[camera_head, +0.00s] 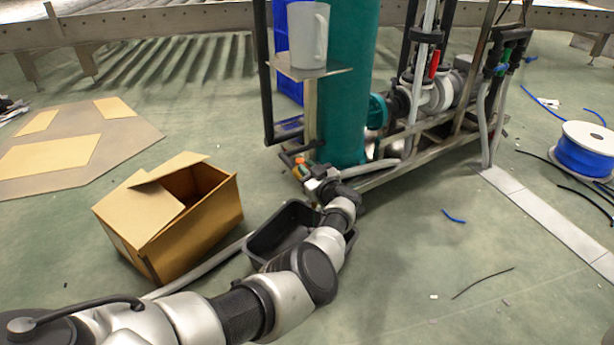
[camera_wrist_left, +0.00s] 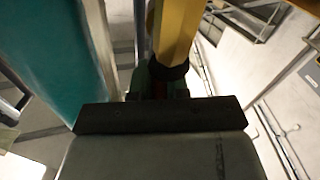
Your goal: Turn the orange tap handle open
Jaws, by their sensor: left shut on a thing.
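The orange tap handle (camera_head: 300,161) shows as a small orange spot at the foot of the teal cylinder, on its left side. My left gripper (camera_head: 305,171) is at the handle and shut on it. My wrist hides most of the tap. In the left wrist view, a yellow-orange bar (camera_wrist_left: 178,30), which looks like the handle, runs up from between the gripper's fingers (camera_wrist_left: 160,85). The exact angle of the handle cannot be told. My right gripper is not in view.
The teal cylinder (camera_head: 346,85) stands close behind the tap, with a metal shelf (camera_head: 325,73) holding a white jug (camera_head: 309,38). A black bin (camera_head: 270,240) lies under my forearm. An open cardboard box (camera_head: 190,225) stands left.

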